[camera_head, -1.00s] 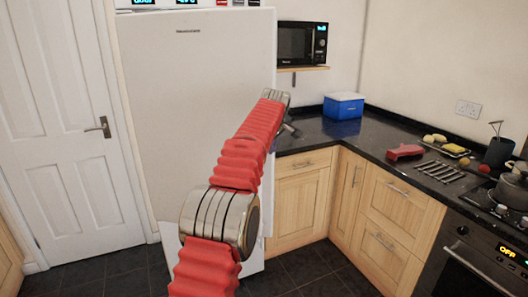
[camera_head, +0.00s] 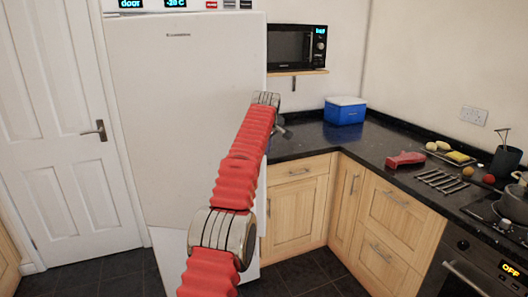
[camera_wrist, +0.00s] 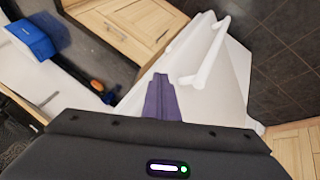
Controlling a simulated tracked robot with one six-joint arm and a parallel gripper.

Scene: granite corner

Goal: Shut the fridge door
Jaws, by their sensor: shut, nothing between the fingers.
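The tall white fridge door (camera_head: 180,120) fills the left middle of the head view, its outer face towards me. In the head view the fingertips are hidden by the arm and door edge.
A black counter (camera_head: 305,140) with wooden cabinets (camera_head: 298,200) runs right of the fridge. A microwave (camera_head: 296,47) sits on a shelf. The dark floor (camera_head: 325,270) is clear in front.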

